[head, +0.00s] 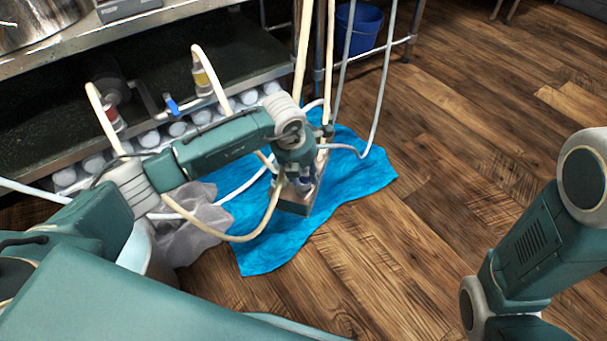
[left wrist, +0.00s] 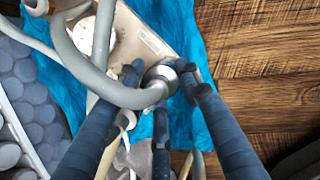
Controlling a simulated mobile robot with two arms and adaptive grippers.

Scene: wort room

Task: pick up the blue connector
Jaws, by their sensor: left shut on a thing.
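My left gripper (head: 299,184) is low over the blue cloth, at a small metal box (head: 294,207). In the left wrist view, my left gripper's (left wrist: 160,85) dark blue fingers are shut around a silver fitting (left wrist: 160,75) at the end of a grey hose (left wrist: 85,75). The fitting is beside the metal box (left wrist: 150,35) with a round pale disc. The fingers hide much of the fitting, and I cannot tell whether any of it is blue. My right arm shows at the right edge of the head view; its gripper is out of view.
The blue cloth (head: 350,178) lies on the wood floor (head: 420,230). A grey cloth (head: 185,240) lies left of it. Hoses hang and loop around my left arm. A dark shelf (head: 190,60) with a blue-handled valve (head: 172,105) stands behind. A blue bucket (head: 358,28) is at the back.

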